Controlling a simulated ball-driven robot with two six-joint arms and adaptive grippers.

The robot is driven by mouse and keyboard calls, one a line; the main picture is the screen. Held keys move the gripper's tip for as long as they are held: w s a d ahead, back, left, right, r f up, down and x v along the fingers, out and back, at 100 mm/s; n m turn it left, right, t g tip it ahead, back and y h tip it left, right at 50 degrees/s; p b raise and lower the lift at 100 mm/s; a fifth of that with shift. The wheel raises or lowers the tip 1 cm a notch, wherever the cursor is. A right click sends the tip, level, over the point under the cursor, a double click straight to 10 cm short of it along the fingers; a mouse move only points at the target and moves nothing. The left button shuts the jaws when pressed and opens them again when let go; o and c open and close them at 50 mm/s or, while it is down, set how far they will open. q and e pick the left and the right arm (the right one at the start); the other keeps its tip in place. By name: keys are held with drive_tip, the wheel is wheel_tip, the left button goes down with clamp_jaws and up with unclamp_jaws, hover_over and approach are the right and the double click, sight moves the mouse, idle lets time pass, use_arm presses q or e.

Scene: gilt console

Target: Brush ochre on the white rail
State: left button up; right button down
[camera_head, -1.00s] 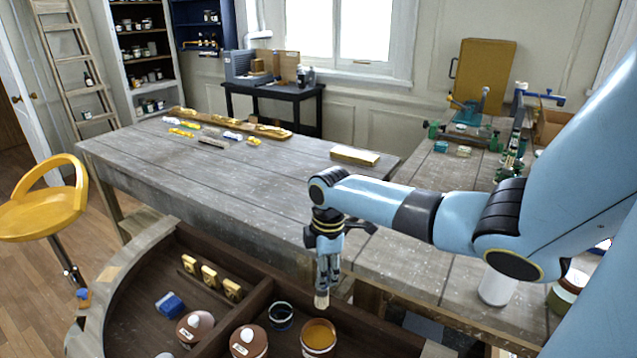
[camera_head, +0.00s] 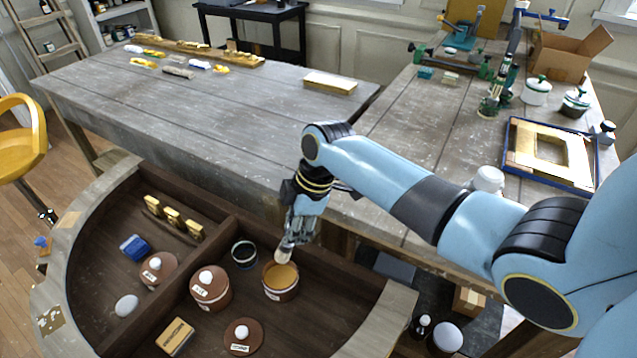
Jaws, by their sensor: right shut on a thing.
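My right gripper (camera_head: 299,226) is shut on a brush (camera_head: 286,251) that points downward. The pale brush tip is just above or at the near opening of the ochre pot (camera_head: 281,280); I cannot tell if it touches the paint. The pot stands open in the dark wooden tray. A picture frame (camera_head: 549,153) with pale and ochre-yellow sides lies in a blue-edged holder on the right bench. I cannot tell for sure which of its sides is the white rail. My left gripper is out of view.
The curved tray (camera_head: 110,180) also holds a dark open pot (camera_head: 244,255), a lidded pot (camera_head: 210,287), a blue block (camera_head: 134,247) and several yellow-topped blocks. A pale bar (camera_head: 330,83) lies on the grey table (camera_head: 200,120). A white jar (camera_head: 489,180) stands near my right arm.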

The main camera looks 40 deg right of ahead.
sight(292, 246)
drive_tip(key=shift+a, duration=0.4)
drive_tip(key=shift+s+f, duration=0.1)
drive_tip(key=shift+f+b, duration=0.3)
wheel_tip(292, 246, down, 4)
drive_tip(key=b, duration=0.4)
drive_tip(key=shift+f, duration=0.2)
drive_tip(key=shift+f+b, duration=0.55)
drive_tip(key=shift+b, duration=0.2)
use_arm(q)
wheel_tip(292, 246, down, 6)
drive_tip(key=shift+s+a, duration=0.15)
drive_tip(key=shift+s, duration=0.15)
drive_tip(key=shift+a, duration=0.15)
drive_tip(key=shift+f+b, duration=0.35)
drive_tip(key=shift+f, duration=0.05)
use_arm(e)
drive_tip(key=shift+f, duration=0.55)
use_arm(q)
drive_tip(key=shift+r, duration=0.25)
